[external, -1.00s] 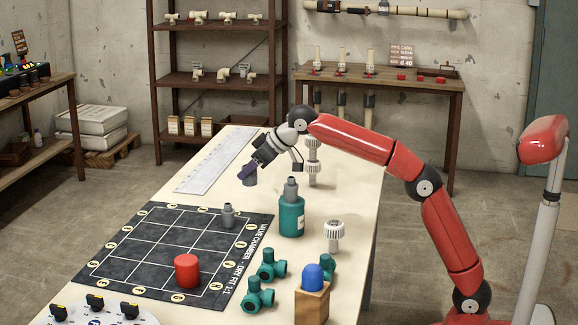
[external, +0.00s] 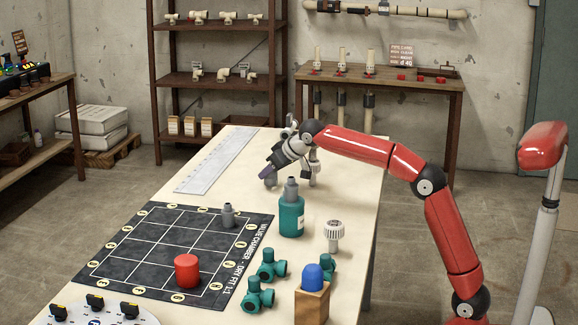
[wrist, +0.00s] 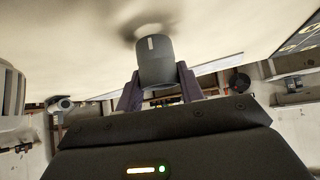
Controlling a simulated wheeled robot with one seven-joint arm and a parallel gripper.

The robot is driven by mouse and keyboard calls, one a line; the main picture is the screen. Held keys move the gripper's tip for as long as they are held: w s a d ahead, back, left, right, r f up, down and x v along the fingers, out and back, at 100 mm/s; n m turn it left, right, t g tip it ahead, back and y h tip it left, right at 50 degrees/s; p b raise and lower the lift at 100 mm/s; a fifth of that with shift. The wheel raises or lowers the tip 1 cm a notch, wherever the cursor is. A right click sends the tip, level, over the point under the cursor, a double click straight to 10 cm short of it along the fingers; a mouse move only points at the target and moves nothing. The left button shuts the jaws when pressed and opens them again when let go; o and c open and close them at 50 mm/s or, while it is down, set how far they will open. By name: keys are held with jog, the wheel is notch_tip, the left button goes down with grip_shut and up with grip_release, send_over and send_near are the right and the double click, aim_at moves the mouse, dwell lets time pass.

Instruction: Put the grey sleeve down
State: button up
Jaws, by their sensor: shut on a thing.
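The grey sleeve (wrist: 155,62) is a short cylinder with a pale stripe, held between the two fingers of my gripper (wrist: 158,92) in the wrist view. In the external view my gripper (external: 272,170) points down over the far part of the table, with the sleeve (external: 270,182) at its tips. The sleeve is at or close above the bare tabletop; its shadow lies right beside its end in the wrist view. I cannot tell whether it touches the table.
A teal bottle (external: 291,216) with a grey top stands nearer. White ribbed fittings stand behind my gripper and at the right (external: 334,234). The black grid mat (external: 150,250) bears a red cylinder (external: 187,270) and a small grey fitting (external: 228,215). A ruler (external: 217,160) lies left.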

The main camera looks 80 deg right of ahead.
jog(key=shift+f, duration=0.45)
jog(key=shift+f, duration=0.2)
jog(key=o, duration=0.9)
jog(key=shift+o, duration=0.2)
jog(key=shift+r, duration=0.1)
jog(key=shift+s+a+r, duration=0.1)
jog(key=shift+s+r, duration=0.05)
jog(key=shift+r, duration=0.2)
jog(key=v, duration=1.1)
jog(key=shift+s, duration=0.25)
jog(key=shift+r, duration=0.1)
